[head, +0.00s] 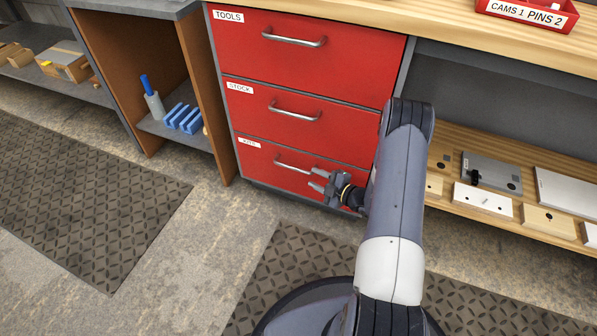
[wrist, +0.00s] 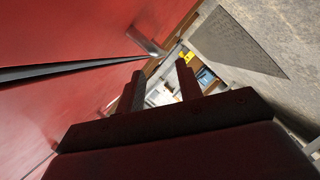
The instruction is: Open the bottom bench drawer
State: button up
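The bottom drawer (head: 262,171) is the lowest of three red drawers in the bench and looks shut, flush with the others. Its label is too small to read surely. Its metal bar handle (head: 290,164) runs across the front, with the right end by my gripper (head: 315,179). My gripper is open, its fingers apart, close to the drawer front at that end. In the wrist view my fingers (wrist: 160,68) are spread, with red drawer fronts to the left. A metal handle (wrist: 145,42) shows beyond the fingertips. I cannot tell whether the fingers straddle or touch the bottom handle.
Above are the STOCK drawer (head: 315,122) and TOOLS drawer (head: 310,60), both shut. A wooden shelf (head: 455,205) with plates and blocks lies right of my arm. An open cubby (head: 175,135) with blue items stands left. The floor (head: 190,235) before the drawers is clear.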

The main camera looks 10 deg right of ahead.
aim_at(302, 172)
jog(key=b+x, duration=0.2)
jog(key=x, duration=0.6)
jog(key=shift+f, duration=0.1)
grip_shut()
dwell(0.4)
